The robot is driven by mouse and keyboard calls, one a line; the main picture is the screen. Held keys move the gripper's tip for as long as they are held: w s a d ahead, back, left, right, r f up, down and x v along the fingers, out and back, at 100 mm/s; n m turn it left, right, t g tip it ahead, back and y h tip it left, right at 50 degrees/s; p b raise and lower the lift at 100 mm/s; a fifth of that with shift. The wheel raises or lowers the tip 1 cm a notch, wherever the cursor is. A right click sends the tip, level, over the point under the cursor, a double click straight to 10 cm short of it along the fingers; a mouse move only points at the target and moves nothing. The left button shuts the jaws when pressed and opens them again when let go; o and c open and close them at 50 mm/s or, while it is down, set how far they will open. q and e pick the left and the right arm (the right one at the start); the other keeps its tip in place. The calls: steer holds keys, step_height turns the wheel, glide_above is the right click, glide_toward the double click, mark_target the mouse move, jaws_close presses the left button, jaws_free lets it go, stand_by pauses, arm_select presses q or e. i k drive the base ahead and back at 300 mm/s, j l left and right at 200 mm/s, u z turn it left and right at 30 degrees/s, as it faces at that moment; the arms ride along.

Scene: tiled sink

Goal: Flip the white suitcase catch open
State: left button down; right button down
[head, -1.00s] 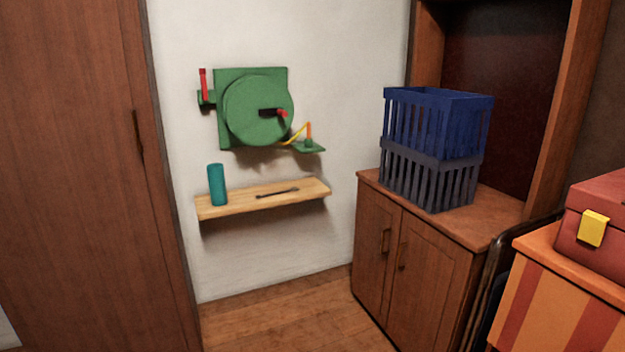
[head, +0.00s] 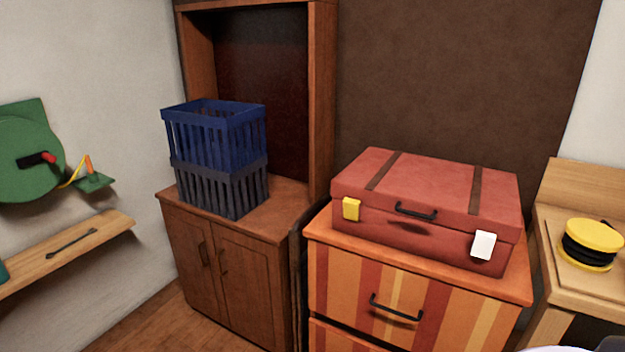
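A red suitcase (head: 430,205) with two brown straps lies closed on a striped orange drawer chest (head: 345,290). Its front faces me. The white catch (head: 483,245) is on the front at the right, lying against the suitcase at the lid seam. A yellow catch (head: 351,209) is on the front at the left. A dark handle (head: 416,211) sits between the two catches. Neither of my grippers is in the head view.
A blue and grey slatted crate stack (head: 217,150) stands on a brown cabinet (head: 230,270) left of the chest. A wooden stand (head: 560,200) at right holds a yellow and black round object (head: 590,243). A wall shelf (head: 70,255) and green device (head: 28,160) are at left.

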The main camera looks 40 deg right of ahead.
mark_target(483, 242)
steer(key=z, duration=2)
steer(key=i+j+z, duration=0.2)
steer(key=k+l, duration=0.1)
